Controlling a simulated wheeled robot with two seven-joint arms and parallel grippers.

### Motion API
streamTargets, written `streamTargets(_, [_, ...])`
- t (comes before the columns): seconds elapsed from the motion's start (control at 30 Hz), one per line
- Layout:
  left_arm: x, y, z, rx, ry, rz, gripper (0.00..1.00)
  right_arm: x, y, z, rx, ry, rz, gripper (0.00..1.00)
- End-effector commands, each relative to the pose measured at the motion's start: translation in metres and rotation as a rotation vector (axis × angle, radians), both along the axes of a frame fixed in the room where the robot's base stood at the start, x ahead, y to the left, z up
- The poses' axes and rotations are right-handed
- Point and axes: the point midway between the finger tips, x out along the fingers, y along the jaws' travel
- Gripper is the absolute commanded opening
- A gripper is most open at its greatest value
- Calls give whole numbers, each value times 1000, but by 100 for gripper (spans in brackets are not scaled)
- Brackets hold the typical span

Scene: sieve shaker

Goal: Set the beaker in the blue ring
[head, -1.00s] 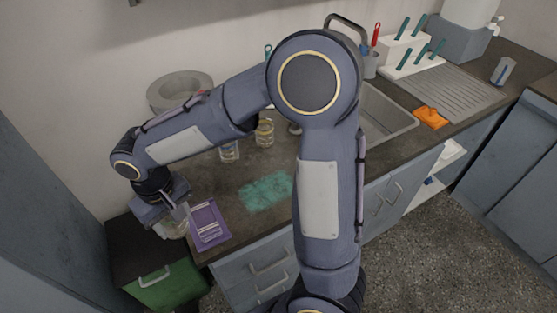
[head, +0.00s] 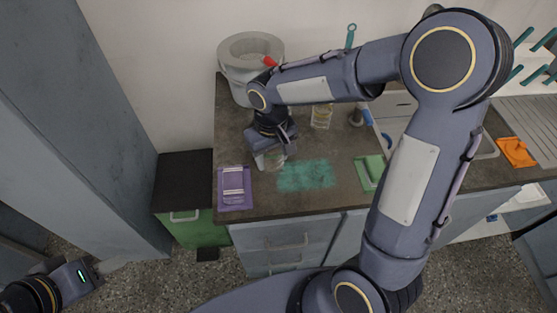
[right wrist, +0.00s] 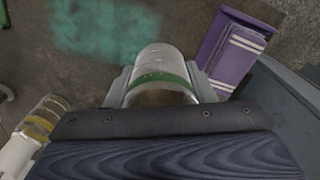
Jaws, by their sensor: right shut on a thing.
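The beaker (right wrist: 160,72) is clear glass with a green band, seen in the right wrist view between the two fingers of my right gripper (right wrist: 162,92). The fingers are shut on its sides. In the head view my right gripper (head: 271,153) is above the left part of the dark counter, with the beaker (head: 274,160) partly hidden by it. My left gripper (head: 88,272) is at the lower left, away from the counter; its fingers are not clear. I cannot make out a blue ring in either view.
A purple pad (head: 235,188) lies left on the counter (head: 340,200), beside a teal patch (head: 306,175) and a green item (head: 370,171). A banded glass (head: 321,116) stands behind, also in the wrist view (right wrist: 37,127). A grey round vessel (head: 250,52) stands at the back.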

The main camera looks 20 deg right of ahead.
Motion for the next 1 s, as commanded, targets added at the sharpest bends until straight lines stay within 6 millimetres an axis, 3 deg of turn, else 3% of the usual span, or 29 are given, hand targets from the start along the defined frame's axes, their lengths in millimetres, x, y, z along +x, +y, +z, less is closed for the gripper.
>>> streamTargets(0.37, [0, 0, 2, 0, 0, 0, 36, 17, -23, -36, 0, 2, -3, 26])
streamTargets(0.53, [0, 0, 1, 0, 0, 0, 36, 16, -21, -59, 0, 1, 1, 26])
streamTargets(0.97, [0, 0, -4, 0, 0, 0, 36, 16, -21, -67, 0, -2, -1, 26])
streamTargets(1.0, [0, 0, -3, 0, 0, 0, 36, 16, -21, -65, 0, -2, -1, 53])
